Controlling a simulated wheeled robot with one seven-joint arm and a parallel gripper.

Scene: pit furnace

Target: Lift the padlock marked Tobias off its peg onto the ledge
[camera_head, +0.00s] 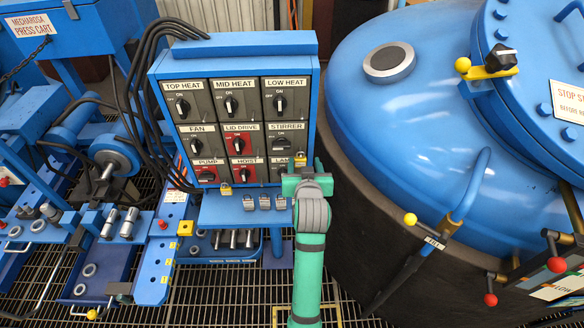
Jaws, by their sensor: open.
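My green gripper (303,172) is open at the lower right corner of the switch panel (313,85), covering part of the LAMP switch. A small yellow padlock (300,158) hangs right at the gripper's upper edge; I cannot tell whether they touch. Another yellow padlock (226,189) hangs below the PUMP switch. No name is readable on either, so I cannot tell which is marked Tobias. The blue ledge (222,213) juts out below the panel, with several small grey items standing on it. The pegs are too small or hidden to make out.
A large blue furnace vessel (440,130) with a dark lower wall stands close on the right, with ball-ended levers (411,219). Black cables (130,75) run down the panel's left side. A blue workbench with parts (155,265) stands at the left. The floor is metal grating.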

